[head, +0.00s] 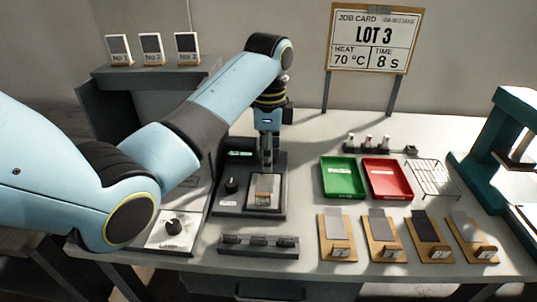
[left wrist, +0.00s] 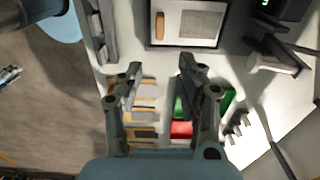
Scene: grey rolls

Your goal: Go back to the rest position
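My left arm comes in from the left in the head view. Its gripper (head: 267,160) points down over the black bench device, just above or behind its pale plate (head: 264,192); the exact gap is hard to judge. In the left wrist view the two fingers of the left gripper (left wrist: 160,74) stand apart with nothing between them. The plate with a grey square (left wrist: 187,22) shows beyond the fingertips there. My right gripper shows in neither view.
A green tray (head: 343,178), a red tray (head: 387,179) and a wire rack (head: 434,179) are to the right. Several wooden boards with grey strips (head: 337,235) line the front. A teal press (head: 503,135) stands far right. A job card sign (head: 374,38) rises behind.

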